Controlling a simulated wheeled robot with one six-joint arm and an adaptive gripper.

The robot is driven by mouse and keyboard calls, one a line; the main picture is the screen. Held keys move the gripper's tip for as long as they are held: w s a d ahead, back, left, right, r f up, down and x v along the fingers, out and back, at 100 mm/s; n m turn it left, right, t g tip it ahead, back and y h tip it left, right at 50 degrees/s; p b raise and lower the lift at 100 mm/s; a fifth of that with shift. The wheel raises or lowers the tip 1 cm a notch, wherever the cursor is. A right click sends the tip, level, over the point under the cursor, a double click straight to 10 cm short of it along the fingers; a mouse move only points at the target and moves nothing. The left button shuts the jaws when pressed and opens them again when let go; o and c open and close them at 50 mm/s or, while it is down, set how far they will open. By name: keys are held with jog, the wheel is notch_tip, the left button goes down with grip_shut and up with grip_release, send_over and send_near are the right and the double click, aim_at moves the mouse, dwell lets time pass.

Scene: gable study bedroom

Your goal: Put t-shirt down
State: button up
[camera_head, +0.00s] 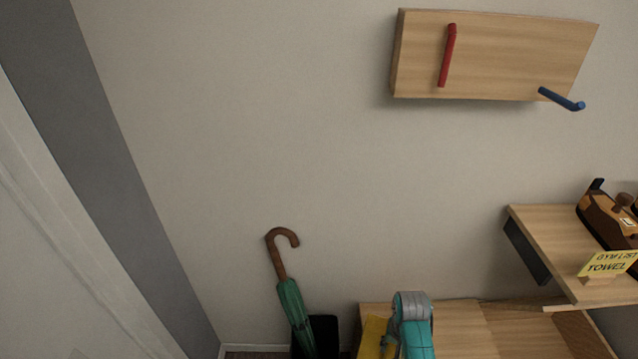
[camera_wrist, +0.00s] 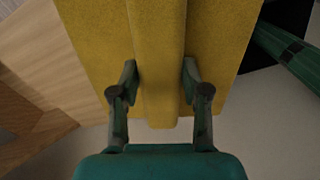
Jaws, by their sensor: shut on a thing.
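A yellow folded cloth, which looks like the t-shirt (camera_wrist: 95,40), fills the upper middle of the wrist view. Its raised middle fold is pinched between the two fingers of my gripper (camera_wrist: 160,78). A yellow strip of the t-shirt also shows at the bottom of the head view (camera_head: 373,334), beside my teal arm, which hides part of it. The gripper's fingers are out of sight in the head view. I cannot tell whether the cloth touches anything below it.
A wooden bench top (camera_head: 455,335) lies at the bottom right. A green umbrella (camera_head: 291,305) leans in a black stand (camera_head: 325,330) to the left. A shelf (camera_head: 545,235) holds a sign reading "GYM LIST TOWEL" (camera_head: 606,264). A peg board (camera_head: 510,50) has red and blue pegs.

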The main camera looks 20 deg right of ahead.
jog(key=w+a+n, duration=0.2)
jog(key=a+n, duration=0.1)
jog(key=a, duration=0.3)
jog(key=w+a+r+n, duration=0.1)
jog(key=w+a+n, duration=0.2)
jog(key=a, duration=0.3)
jog(key=shift+w+a+n, duration=0.15)
jog(key=shift+a+n, duration=0.25)
